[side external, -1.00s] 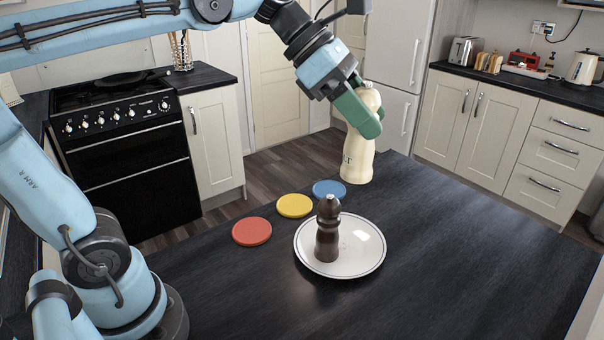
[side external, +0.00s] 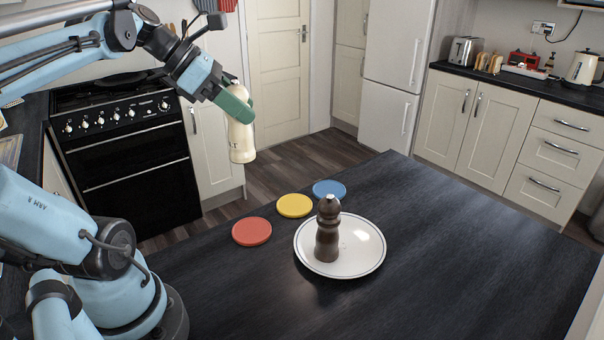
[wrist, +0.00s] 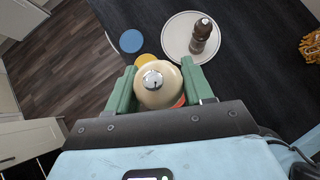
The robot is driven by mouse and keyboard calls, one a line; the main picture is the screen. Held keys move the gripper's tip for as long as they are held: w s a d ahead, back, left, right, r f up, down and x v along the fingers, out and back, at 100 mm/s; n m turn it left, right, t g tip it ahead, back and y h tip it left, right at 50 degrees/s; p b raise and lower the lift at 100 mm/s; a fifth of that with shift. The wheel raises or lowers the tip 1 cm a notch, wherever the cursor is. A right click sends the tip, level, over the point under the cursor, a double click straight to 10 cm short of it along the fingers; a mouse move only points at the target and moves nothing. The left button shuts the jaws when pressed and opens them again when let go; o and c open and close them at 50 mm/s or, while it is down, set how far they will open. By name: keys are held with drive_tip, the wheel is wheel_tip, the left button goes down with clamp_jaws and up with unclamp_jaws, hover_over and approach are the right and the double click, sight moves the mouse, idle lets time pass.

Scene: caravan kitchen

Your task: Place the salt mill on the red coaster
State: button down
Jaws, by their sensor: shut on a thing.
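The cream salt mill (side external: 242,142) is held in my gripper (side external: 236,104), high above the floor level and slightly tilted, up and left of the coasters in the side view. In the wrist view my gripper (wrist: 159,88) has its green fingers on both sides of the mill's round top (wrist: 158,84), which has a silver knob. The red coaster (side external: 252,231) lies flat and bare on the dark table. In the wrist view only an orange-red sliver of it (wrist: 180,102) shows beside the mill; the mill hides the rest.
A yellow coaster (side external: 294,205) and a blue coaster (side external: 329,188) lie in a row with the red one. A dark brown mill (side external: 327,232) stands on a white plate (side external: 366,263) just right of them. The table's right side is clear.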

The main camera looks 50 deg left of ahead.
wheel_tip(320, 180, down, 18)
drive_tip(key=shift+f, duration=0.15)
idle(0.9)
drive_tip(key=shift+c, duration=2.2)
unclamp_jaws()
drive_tip(key=shift+f, duration=0.1)
drive_tip(key=v, duration=0.7)
drive_tip(key=shift+r, duration=0.3)
